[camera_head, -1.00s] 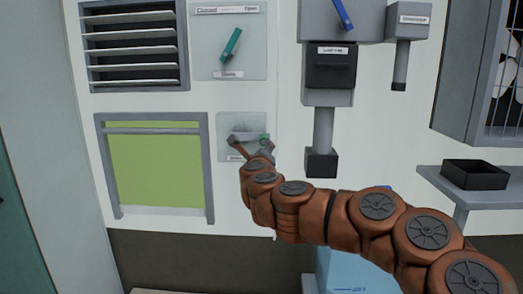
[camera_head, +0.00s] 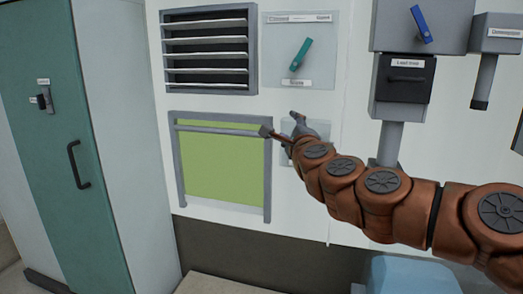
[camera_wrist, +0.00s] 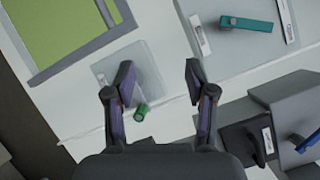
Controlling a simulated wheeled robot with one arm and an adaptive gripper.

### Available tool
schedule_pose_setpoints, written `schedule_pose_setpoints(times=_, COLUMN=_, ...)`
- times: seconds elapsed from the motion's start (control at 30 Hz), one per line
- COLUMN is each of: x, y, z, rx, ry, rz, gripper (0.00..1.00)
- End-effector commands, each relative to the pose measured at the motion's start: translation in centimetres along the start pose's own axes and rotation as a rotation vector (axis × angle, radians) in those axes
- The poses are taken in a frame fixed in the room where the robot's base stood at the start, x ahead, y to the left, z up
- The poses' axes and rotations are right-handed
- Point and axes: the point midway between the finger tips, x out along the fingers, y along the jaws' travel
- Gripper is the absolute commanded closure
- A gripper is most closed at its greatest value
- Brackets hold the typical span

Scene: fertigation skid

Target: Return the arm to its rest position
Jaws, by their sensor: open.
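My copper-coloured arm (camera_head: 382,182) reaches in from the right side of the head view toward the wall. My gripper (camera_head: 280,123) is at its end, open and empty, in front of the edge between the green-panelled frame and a small pale plate (camera_head: 290,153). The arm and gripper hide much of this plate. In the wrist view, the two fingers of my gripper (camera_wrist: 159,73) are spread apart with nothing between their tips. A small green knob (camera_wrist: 141,112) shows close to the left finger; I cannot tell whether they touch.
A teal lever (camera_head: 301,54) on a plate and a louvred vent (camera_head: 209,50) are above. The green panel (camera_head: 222,165) is left of the gripper. Grey boxes with a blue lever (camera_head: 421,24) stick out at upper right. A teal cabinet door (camera_head: 75,190) stands at left.

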Motion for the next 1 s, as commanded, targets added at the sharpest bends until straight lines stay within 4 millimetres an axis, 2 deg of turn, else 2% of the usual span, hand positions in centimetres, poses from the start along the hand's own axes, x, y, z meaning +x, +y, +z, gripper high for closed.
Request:
schedule_pose_setpoints(times=0.03, x=-0.9, y=-2.1, z=2.8, rx=-0.077, ry=-0.066, rz=0.028, gripper=0.45)
schedule_pose_setpoints(times=0.13, x=-3.1, y=-2.8, z=7.2, rx=-0.240, ry=-0.197, rz=0.097, gripper=0.45)
schedule_pose_setpoints(times=0.2, x=-4.8, y=-2.5, z=9.6, rx=-0.356, ry=-0.283, rz=0.155, gripper=0.45)
schedule_pose_setpoints(times=0.3, x=-7.8, y=-1.4, z=12.2, rx=-0.525, ry=-0.395, rz=0.249, gripper=0.45)
schedule_pose_setpoints(times=0.43, x=-12.0, y=0.2, z=13.6, rx=-0.737, ry=-0.523, rz=0.385, gripper=0.45)
schedule_pose_setpoints(times=0.57, x=-16.8, y=2.5, z=13.1, rx=-0.933, ry=-0.637, rz=0.559, gripper=0.45)
schedule_pose_setpoints(times=0.67, x=-20.7, y=3.6, z=11.5, rx=-1.065, ry=-0.712, rz=0.704, gripper=0.45)
schedule_pose_setpoints(times=0.83, x=-28.4, y=4.5, z=7.0, rx=-1.234, ry=-0.827, rz=1.000, gripper=0.45)
schedule_pose_setpoints(times=1.0, x=-37.1, y=3.1, z=2.2, rx=-1.306, ry=-0.922, rz=1.324, gripper=0.45)
